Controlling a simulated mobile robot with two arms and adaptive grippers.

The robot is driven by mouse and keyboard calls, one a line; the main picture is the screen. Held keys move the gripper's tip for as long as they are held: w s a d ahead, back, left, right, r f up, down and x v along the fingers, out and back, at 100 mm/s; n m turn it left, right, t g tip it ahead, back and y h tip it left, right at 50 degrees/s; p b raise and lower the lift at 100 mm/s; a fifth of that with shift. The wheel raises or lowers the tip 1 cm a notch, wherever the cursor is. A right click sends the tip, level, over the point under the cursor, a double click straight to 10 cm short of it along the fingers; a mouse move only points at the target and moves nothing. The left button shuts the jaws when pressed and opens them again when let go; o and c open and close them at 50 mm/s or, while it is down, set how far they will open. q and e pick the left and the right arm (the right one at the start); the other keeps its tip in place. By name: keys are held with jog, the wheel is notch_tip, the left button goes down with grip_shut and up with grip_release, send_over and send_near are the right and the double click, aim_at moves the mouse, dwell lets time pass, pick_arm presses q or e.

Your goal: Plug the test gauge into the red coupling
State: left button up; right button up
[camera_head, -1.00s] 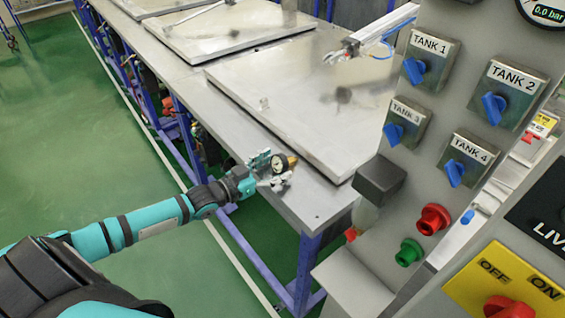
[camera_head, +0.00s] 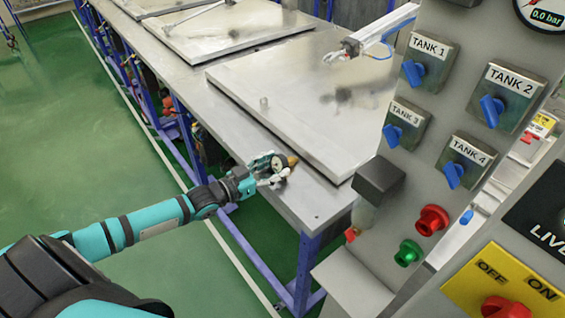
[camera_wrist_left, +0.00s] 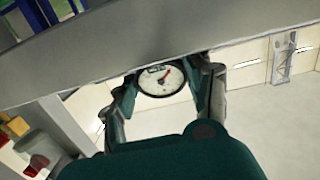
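The test gauge (camera_head: 279,163) is a small round white dial with a brass tip, held out over the table's near edge. The tip points right. My left gripper (camera_head: 272,168) has its fingers on both sides of the gauge and is shut on it. In the left wrist view the dial (camera_wrist_left: 162,80), with a red needle, faces the camera between the fingertips (camera_wrist_left: 165,88). The red coupling (camera_head: 432,219) is on the grey panel at the right, well apart from the gauge. A green coupling (camera_head: 408,252) is below it to the left. My right gripper is not in view.
The metal table (camera_head: 235,112) bears flat lids (camera_head: 300,95). A pneumatic cylinder (camera_head: 375,35) reaches over the nearest lid. The panel has tank knobs (camera_head: 413,72) and a dark block (camera_head: 380,180). A yellow OFF/ON switch (camera_head: 503,285) is at lower right. Green floor is open at left.

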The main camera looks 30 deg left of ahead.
pick_arm(q)
jog(key=c, duration=0.5)
jog(key=shift+r+p, duration=2.85)
jog(key=shift+r, duration=0.2)
